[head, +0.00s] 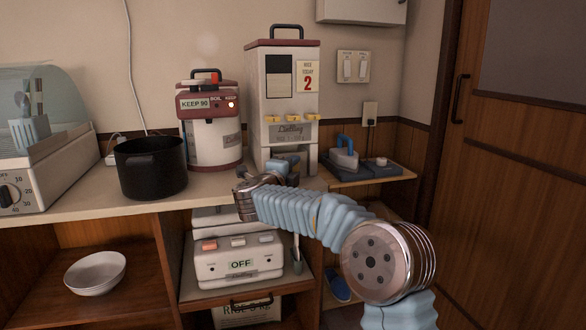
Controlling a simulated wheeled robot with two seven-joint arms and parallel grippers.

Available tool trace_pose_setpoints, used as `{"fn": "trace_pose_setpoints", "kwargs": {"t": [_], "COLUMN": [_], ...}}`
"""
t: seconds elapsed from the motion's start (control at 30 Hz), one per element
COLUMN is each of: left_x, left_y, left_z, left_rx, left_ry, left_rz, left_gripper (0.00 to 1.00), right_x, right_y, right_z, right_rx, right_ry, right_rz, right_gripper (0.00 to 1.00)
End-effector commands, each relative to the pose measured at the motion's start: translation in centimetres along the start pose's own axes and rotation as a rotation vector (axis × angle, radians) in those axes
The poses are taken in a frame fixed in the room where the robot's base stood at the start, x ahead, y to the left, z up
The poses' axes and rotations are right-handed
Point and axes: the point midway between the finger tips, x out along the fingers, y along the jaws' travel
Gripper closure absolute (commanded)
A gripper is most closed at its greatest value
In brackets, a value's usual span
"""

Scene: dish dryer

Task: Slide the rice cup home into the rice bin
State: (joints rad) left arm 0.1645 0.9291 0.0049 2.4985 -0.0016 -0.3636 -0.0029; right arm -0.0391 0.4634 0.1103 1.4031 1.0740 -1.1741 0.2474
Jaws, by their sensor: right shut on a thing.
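The rice bin (284,103) is a tall cream box with a dark red lid, a black handle and a row of yellow levers, standing upright on the counter. A dark recess opens low in its front. My right gripper (284,174) is at this recess, at the bin's foot, shut on what appears to be the rice cup. The hand and wrist cover most of the cup, so I cannot tell how far it sits inside the recess. My left gripper is not in view.
A black pot (151,168) and a white-and-red hot-water pot (211,140) stand left of the bin. A rice cooker (238,263) is below the counter.

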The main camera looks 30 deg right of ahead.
Motion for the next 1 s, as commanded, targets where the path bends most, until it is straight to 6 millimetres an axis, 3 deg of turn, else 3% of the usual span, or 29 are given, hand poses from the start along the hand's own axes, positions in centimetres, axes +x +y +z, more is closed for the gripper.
{"fn": "trace_pose_setpoints", "kwargs": {"t": [0.47, 0.5, 0.67, 1.0], "left_x": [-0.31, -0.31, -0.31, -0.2], "left_y": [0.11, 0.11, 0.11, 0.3], "left_z": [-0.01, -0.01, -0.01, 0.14], "left_rx": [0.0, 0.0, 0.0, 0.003], "left_ry": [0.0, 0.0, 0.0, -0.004], "left_rz": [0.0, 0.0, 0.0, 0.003], "left_gripper": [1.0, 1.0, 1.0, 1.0], "right_x": [0.36, 0.35, 0.34, 0.34], "right_y": [-0.02, -0.02, -0.02, 0.02], "right_z": [0.27, 0.27, 0.27, 0.28], "right_rx": [0.001, 0.001, 0.001, 0.0], "right_ry": [0.0, 0.0, 0.0, 0.0], "right_rz": [-0.001, -0.001, 0.0, 0.0], "right_gripper": [1.0, 0.62, 0.38, 0.37]}}
